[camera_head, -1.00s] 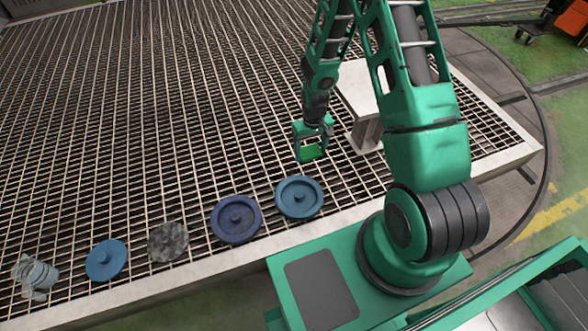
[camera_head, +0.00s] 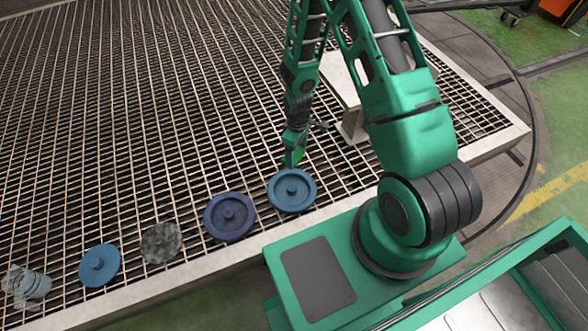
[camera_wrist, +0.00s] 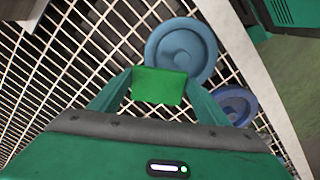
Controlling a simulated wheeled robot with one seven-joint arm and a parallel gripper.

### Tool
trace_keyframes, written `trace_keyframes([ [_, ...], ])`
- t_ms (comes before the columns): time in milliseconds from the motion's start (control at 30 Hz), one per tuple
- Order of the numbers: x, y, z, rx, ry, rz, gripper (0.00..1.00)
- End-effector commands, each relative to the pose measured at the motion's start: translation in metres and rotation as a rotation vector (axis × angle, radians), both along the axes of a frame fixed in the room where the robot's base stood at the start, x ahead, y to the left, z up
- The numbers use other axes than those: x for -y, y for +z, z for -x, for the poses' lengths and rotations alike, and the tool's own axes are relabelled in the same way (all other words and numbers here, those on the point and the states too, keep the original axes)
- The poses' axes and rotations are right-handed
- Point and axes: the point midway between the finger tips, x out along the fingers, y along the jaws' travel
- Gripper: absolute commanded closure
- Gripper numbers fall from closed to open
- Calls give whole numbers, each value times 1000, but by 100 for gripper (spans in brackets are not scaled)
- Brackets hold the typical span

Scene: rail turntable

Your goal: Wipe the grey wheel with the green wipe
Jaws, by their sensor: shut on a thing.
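My gripper (camera_head: 293,155) is shut on the green wipe (camera_wrist: 158,86), which spans between its two fingers in the wrist view. The wipe hangs just beyond the far rim of a grey-blue wheel (camera_head: 291,190) with a central hub. That wheel also shows past the wipe in the wrist view (camera_wrist: 181,50), and I cannot tell whether they touch. A mottled grey disc (camera_head: 162,242), the greyest round piece, lies further left in the row, well away from my gripper.
A dark blue wheel (camera_head: 229,216) lies between the grey-blue wheel and the mottled disc. A bright blue wheel (camera_head: 100,265) and a pale grey fitting (camera_head: 27,286) lie further left. A pale metal block (camera_head: 352,123) stands right of my gripper. The grating (camera_head: 130,120) behind the row is clear.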

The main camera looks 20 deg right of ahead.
Motion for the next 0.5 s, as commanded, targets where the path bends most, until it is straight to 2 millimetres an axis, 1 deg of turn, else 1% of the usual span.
trace_keyframes([
  [33, -4, -5, 6, -3, 99, 0, 48],
  [100, -8, -11, 11, -3, 244, 0, 48],
  [300, -18, -26, 27, -2, 634, -1, 48],
  [400, -22, -31, 33, -2, 786, -1, 48],
  [500, -24, -35, 37, 0, 894, -1, 48],
])
